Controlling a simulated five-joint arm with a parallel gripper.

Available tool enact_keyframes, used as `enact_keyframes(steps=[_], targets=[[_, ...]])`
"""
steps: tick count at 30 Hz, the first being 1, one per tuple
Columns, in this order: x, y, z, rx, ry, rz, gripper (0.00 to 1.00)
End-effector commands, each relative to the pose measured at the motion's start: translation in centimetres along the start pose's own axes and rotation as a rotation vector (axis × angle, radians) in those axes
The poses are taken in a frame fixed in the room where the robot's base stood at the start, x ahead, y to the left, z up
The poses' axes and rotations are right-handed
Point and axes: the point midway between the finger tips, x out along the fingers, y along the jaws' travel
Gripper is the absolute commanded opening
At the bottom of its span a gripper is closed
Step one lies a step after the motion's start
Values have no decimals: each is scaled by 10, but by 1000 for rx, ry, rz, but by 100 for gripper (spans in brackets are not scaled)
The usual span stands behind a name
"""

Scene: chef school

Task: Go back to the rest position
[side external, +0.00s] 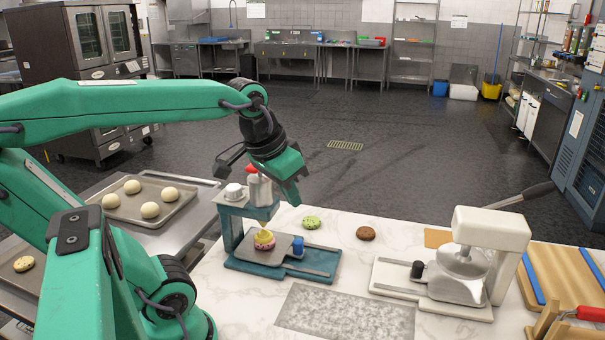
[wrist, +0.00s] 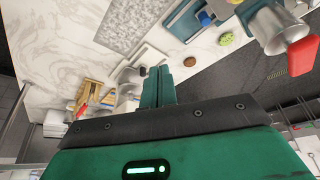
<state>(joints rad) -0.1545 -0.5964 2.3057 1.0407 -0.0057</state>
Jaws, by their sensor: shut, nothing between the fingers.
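My gripper (side external: 291,198) is raised above the marble counter, its fingers pointing down and to the right. In the wrist view its green fingers (wrist: 158,86) are closed together with nothing between them. Below it stands the blue press (side external: 236,222), with a pink and yellow treat (side external: 264,240) on its plate. A green cookie (side external: 311,222) and a brown cookie (side external: 365,233) lie on the counter to the right of the press. My gripper is apart from all of them.
A white press (side external: 490,230) with a long lever stands at the right. A wooden board (side external: 560,275) and a red-handled tool (side external: 590,314) are beyond it. A tray (side external: 182,219) of dough balls is at the left. A red-tipped dispenser (wrist: 301,57) is close by in the wrist view.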

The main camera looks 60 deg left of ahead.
Motion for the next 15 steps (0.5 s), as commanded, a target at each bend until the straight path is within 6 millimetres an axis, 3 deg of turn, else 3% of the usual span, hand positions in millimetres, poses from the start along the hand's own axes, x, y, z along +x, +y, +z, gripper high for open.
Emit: enact_keyframes(steps=[6, 15], targets=[[15, 28, 31, 115, 77, 51, 0], [21, 35, 41, 148, 101, 67, 0]])
